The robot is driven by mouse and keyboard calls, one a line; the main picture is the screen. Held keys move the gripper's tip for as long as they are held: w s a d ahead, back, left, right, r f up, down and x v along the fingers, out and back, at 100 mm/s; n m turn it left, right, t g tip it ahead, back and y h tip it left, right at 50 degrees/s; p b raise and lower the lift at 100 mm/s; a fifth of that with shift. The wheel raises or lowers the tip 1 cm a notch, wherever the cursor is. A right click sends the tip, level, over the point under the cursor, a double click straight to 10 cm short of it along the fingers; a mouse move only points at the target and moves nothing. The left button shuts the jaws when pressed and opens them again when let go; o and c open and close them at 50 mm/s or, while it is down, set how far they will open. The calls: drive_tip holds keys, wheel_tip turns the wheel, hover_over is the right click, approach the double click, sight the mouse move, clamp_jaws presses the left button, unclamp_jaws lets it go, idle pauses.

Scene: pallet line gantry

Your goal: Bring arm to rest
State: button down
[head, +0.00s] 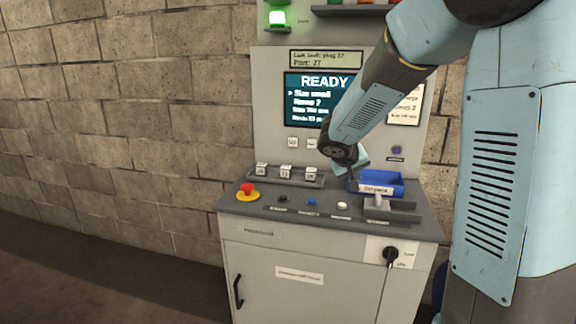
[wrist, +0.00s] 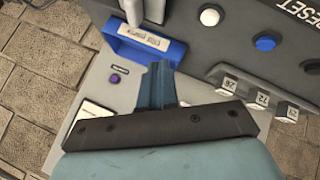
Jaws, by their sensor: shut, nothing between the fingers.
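My arm reaches down from the upper right in the head view to a grey control console (head: 252,212). My gripper (head: 363,165) hangs just above and beside a small blue bin (head: 396,190) on the console's top. In the wrist view my gripper (wrist: 157,72) has its fingers together with nothing held. The blue bin (wrist: 112,42) lies just beyond the fingertips there; whether they touch it cannot be told.
A red emergency button (head: 247,189), a blue button (head: 311,203) and a white button (head: 342,206) sit on the console. Several numbered blocks stand in a tray (head: 253,178). Behind is a READY screen (head: 315,112). The floor at left is clear.

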drive_tip(key=s+r+y, duration=0.2)
drive_tip(key=s+r, duration=0.2)
drive_tip(key=s, duration=1.2)
drive_tip(key=s+a+r+m+g+y, duration=0.1)
drive_tip(key=s+r+y, duration=0.2)
drive_tip(key=s, duration=1.3)
wheel_tip(320, 180, up, 2)
drive_tip(key=shift+a+y, duration=0.15)
drive_tip(key=shift+y, duration=0.15)
